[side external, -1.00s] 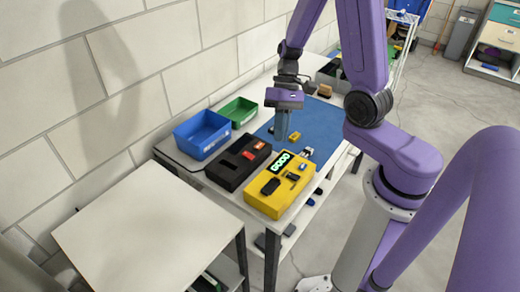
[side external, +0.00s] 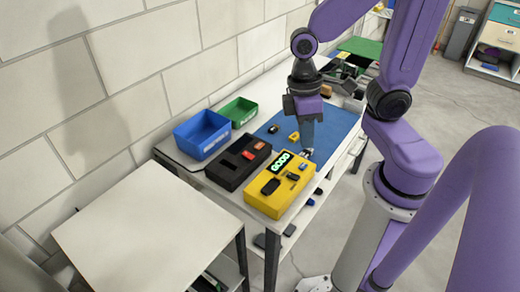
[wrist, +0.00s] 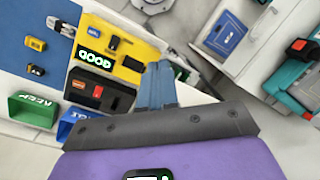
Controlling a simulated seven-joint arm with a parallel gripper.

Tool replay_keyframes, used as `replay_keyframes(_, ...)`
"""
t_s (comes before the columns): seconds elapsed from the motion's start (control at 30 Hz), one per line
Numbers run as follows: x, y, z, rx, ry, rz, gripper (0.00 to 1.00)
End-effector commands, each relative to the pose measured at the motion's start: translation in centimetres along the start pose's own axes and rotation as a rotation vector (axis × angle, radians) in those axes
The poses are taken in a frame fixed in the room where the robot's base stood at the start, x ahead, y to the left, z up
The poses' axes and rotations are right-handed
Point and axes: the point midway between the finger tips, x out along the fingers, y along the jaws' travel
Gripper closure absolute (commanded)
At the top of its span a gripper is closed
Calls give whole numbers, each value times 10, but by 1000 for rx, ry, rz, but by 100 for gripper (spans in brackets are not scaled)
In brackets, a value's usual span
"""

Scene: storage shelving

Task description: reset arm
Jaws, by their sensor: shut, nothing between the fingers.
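In the wrist view the closed blue-grey fingers (wrist: 159,72) are next to the yellow box (wrist: 130,62), whose display reads "GOOD".
A black box (side external: 226,176) with red parts stands left of the yellow box. Blue (side external: 202,134) and green (side external: 238,111) bins stand along the wall side. A small yellow piece (side external: 294,136) lies on the mat. A bare white table (side external: 140,225) is in front.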

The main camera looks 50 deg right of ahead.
Motion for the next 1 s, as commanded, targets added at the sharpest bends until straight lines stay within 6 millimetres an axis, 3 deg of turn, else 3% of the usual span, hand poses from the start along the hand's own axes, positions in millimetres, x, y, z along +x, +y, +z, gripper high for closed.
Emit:
replay_keyframes(0.43, -16, -41, 35, -339, 87, 135, 100)
replay_keyframes(1.0, -18, -47, 41, -386, 103, 151, 100)
